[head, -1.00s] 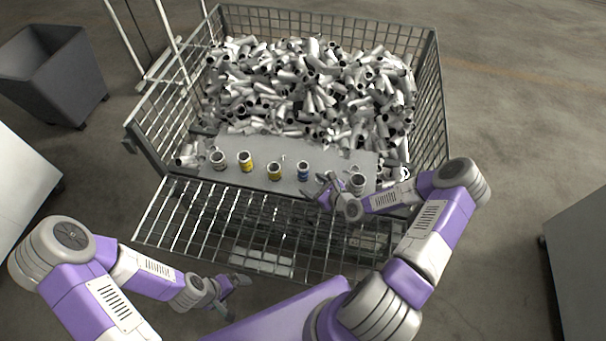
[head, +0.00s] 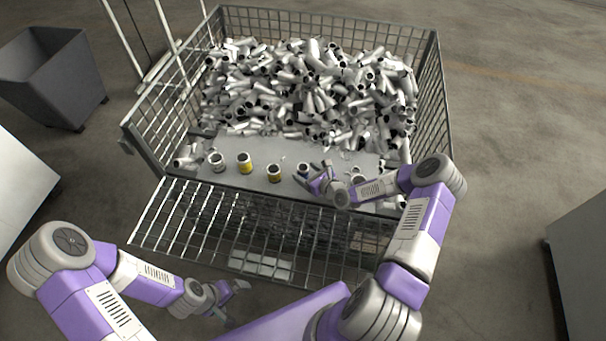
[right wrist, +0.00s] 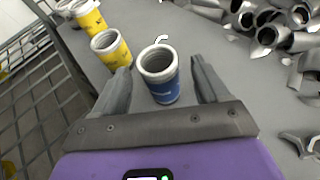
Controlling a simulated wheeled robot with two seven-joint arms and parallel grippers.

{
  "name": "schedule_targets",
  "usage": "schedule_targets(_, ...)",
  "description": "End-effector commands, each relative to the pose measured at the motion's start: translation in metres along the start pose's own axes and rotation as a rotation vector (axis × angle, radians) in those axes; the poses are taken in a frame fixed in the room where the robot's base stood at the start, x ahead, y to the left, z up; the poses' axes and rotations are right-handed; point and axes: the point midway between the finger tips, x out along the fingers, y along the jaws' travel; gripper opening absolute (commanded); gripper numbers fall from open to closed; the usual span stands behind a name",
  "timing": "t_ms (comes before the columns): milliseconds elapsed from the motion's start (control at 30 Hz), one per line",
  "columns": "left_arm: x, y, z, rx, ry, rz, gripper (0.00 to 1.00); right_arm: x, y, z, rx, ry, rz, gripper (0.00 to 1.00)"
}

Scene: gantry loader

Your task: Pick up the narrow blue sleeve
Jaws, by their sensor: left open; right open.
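The narrow blue sleeve (right wrist: 160,78) stands upright on the grey board in the right wrist view, a blue band below a metal rim. It lies between the two open fingers of my right gripper (right wrist: 162,88), with a gap on each side. In the head view the blue sleeve (head: 303,168) is partly hidden behind my right gripper (head: 311,179). My left gripper (head: 232,301) is open and empty, low in front of the cage, far from the sleeve.
Yellow-banded sleeves (head: 245,163) (head: 274,173) and a white-banded one (head: 217,162) stand left of the blue one on the grey board (head: 258,150). Another sleeve (head: 358,179) is partly hidden by my right arm. Many metal pipe pieces (head: 310,85) fill the wire cage (head: 436,95) behind.

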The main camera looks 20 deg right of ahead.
Motion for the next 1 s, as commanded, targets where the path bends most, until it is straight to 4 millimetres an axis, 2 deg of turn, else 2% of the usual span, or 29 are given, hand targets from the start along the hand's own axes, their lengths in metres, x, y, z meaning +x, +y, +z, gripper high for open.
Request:
schedule_targets(67,0.0,0.0,0.0,0.0,0.0,0.0,1.0,0.0,0.0,0.0,0.0,0.0,0.0,0.74)
schedule_targets(100,0.0,0.0,0.0,0.0,0.0,0.0,1.0,0.0,0.0,0.0,0.0,0.0,0.0,0.71)
schedule_targets(567,0.0,0.0,0.0,0.0,0.0,0.0,1.0,-0.001,0.0,0.0,-0.001,0.0,0.001,0.01)
schedule_targets(833,-0.002,0.001,0.0,0.0,0.0,0.0,1.0,-0.002,0.0,0.005,-0.002,-0.003,0.0,0.01)
schedule_targets(1000,-0.011,0.004,0.001,0.0,0.0,0.0,1.0,-0.013,-0.001,0.03,-0.003,-0.004,-0.001,0.01)
